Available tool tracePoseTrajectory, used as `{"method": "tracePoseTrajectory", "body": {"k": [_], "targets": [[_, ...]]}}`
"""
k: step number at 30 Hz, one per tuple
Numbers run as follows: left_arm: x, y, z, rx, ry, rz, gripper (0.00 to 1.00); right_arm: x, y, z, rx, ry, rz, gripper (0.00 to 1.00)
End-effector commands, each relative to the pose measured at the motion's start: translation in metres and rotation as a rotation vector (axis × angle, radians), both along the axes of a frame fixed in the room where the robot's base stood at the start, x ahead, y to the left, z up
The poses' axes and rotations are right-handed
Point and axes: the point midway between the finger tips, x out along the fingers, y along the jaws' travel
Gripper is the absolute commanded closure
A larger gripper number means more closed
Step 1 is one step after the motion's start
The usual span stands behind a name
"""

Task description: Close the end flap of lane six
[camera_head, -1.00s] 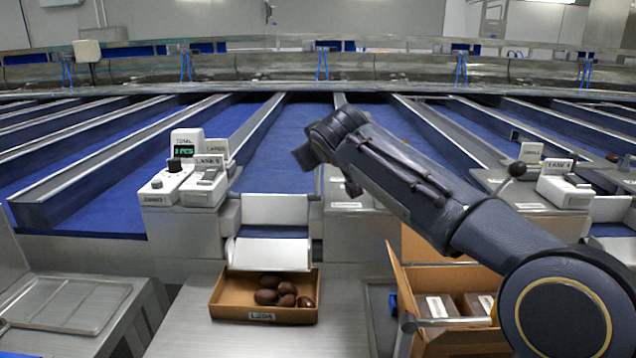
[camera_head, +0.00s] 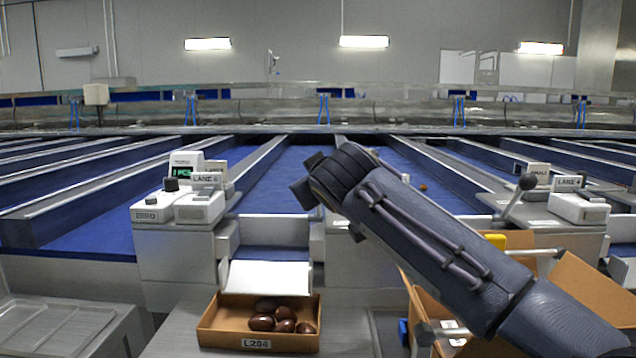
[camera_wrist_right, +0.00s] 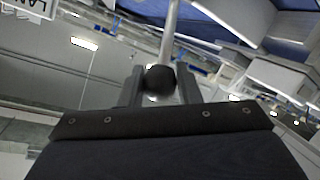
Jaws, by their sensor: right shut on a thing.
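The white end flap (camera_head: 268,276) of the centre-left lane slopes down and outward over a cardboard box (camera_head: 262,338) labelled L204. The unit at that lane's left carries a lane label (camera_head: 207,178) too small to read surely. My right arm crosses from the lower right, its gripper (camera_head: 318,190) beside the lane mouth at the flap's upper right. In the right wrist view the gripper (camera_wrist_right: 160,88) is shut on a black ball knob (camera_wrist_right: 160,80) on a metal rod. The knob is hidden in the head view. My left gripper is out of view.
Several brown dates (camera_head: 280,318) lie in the box. An open carton (camera_head: 590,285) stands at the lower right, partly behind my arm. Another ball-topped lever (camera_head: 527,182) stands by the right-hand unit. A metal tray (camera_head: 50,325) lies at the lower left.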

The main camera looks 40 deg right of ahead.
Motion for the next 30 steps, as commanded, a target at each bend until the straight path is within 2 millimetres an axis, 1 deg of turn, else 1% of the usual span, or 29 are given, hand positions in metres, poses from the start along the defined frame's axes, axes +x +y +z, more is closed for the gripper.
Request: {"method": "tracePoseTrajectory", "body": {"k": [1,8,9,13,20,23,26,30], "targets": [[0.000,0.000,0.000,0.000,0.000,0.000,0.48,0.000,0.001,-0.004,0.006,0.011,0.000,1.00],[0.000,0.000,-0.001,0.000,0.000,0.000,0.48,0.000,0.001,-0.006,0.007,0.013,-0.001,1.00],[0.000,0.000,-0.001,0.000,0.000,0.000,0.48,0.000,0.001,-0.006,0.007,0.013,-0.001,0.67],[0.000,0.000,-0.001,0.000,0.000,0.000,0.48,0.000,0.001,-0.005,0.006,0.010,0.000,0.50],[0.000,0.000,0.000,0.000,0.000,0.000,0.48,0.000,0.001,-0.003,0.004,0.007,0.000,0.50],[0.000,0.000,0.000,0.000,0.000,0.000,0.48,-0.003,0.002,-0.001,0.004,0.005,0.000,0.50],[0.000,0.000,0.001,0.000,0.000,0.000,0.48,-0.013,0.008,0.002,0.003,0.004,0.002,0.50],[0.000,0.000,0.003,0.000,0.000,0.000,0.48,-0.034,0.019,0.009,0.004,0.004,0.001,0.50]]}}
